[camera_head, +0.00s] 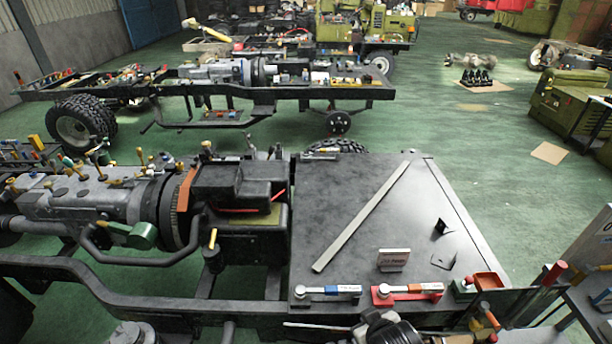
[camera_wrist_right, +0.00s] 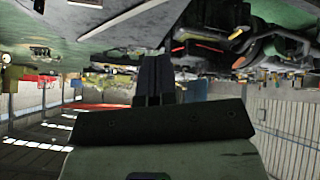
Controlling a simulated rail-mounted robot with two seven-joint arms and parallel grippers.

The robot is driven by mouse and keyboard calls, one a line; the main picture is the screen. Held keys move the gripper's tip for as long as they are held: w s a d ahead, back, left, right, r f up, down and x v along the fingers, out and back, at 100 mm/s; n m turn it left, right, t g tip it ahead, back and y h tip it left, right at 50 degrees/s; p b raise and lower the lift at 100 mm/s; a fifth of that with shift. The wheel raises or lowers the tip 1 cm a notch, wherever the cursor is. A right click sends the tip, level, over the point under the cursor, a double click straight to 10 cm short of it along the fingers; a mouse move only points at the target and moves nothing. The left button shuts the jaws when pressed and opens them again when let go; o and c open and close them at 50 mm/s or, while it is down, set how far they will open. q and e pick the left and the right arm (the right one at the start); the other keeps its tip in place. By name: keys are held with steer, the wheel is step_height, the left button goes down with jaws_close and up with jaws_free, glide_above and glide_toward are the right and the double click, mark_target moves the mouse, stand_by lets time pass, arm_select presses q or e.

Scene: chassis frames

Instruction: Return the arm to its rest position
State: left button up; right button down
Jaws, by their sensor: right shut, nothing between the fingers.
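My right gripper (camera_wrist_right: 156,80) shows in the right wrist view, with its dark fingers together in the middle of the picture. Nothing shows between them. That view looks upside down: the grey plate's underside or top fills the upper left, and the dark engine parts are at the upper right. In the head view a dark rounded part at the bottom edge, right of the middle, may be part of my right arm; its fingers do not show there. My left gripper is not in view.
Green floor (camera_head: 490,185) is open at right.

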steer(key=s+d+r+m, duration=0.1)
steer(key=s+d, duration=0.2)
steer(key=s, duration=0.3)
steer(key=s+d+m, duration=0.1)
steer(key=s+d, duration=0.2)
steer(key=s, duration=0.4)
steer(key=s+d+f+m+g, duration=0.1)
steer(key=s+f+g, duration=0.1)
steer(key=s+f, duration=0.45)
steer(key=s+d+f+g, duration=0.15)
steer(key=s+f, duration=0.25)
steer(key=s, duration=0.5)
step_height(320, 180, up, 16)
steer(key=p, duration=1.5)
steer(key=shift+s+a+f+h, duration=0.15)
steer(key=shift+a+f+h, duration=0.05)
steer(key=shift+a+h, duration=0.25)
steer(key=shift+f+g, duration=0.1)
steer(key=shift+g, duration=0.15)
